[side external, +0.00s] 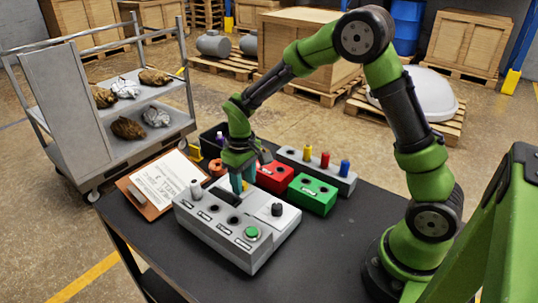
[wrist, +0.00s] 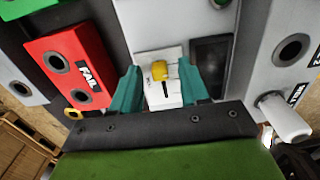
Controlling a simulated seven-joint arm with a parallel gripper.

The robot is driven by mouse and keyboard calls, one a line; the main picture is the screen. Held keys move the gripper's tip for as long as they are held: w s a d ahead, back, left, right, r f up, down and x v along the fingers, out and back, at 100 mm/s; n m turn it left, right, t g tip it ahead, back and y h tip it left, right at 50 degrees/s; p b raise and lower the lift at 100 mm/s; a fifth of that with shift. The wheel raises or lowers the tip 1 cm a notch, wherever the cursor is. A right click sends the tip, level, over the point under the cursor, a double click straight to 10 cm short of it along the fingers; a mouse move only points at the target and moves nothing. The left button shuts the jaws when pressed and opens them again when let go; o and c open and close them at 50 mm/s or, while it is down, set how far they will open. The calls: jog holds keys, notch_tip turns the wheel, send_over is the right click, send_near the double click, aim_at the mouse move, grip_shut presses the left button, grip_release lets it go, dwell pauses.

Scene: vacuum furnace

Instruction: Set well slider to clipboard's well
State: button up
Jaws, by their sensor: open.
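A white panel (wrist: 172,98) with a dark slot and a yellow knob (wrist: 158,70) lies between my fingers in the wrist view; this looks like the slider. My gripper (wrist: 158,76) is open, one teal finger on each side of the knob, with no clear grip on it. In the side view my gripper (side external: 238,183) points down at the back edge of the grey control box (side external: 245,238) and hides the slider. The clipboard (side external: 162,184) lies left of the box; its printed well number is not clearly readable.
The grey box has several labelled holes, a white peg (side external: 196,189), a green button (side external: 252,233) and a black knob (side external: 277,209). A red FAIL box (side external: 274,177), a green box (side external: 312,195) and a rack with coloured pegs (side external: 345,181) stand behind. The front right table is clear.

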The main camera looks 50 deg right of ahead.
grip_shut()
jog(key=shift+w+r, duration=0.1)
jog(key=shift+w, duration=2.65)
grip_release()
jog(key=shift+s, duration=0.1)
notch_tip(320, 180, up, 17)
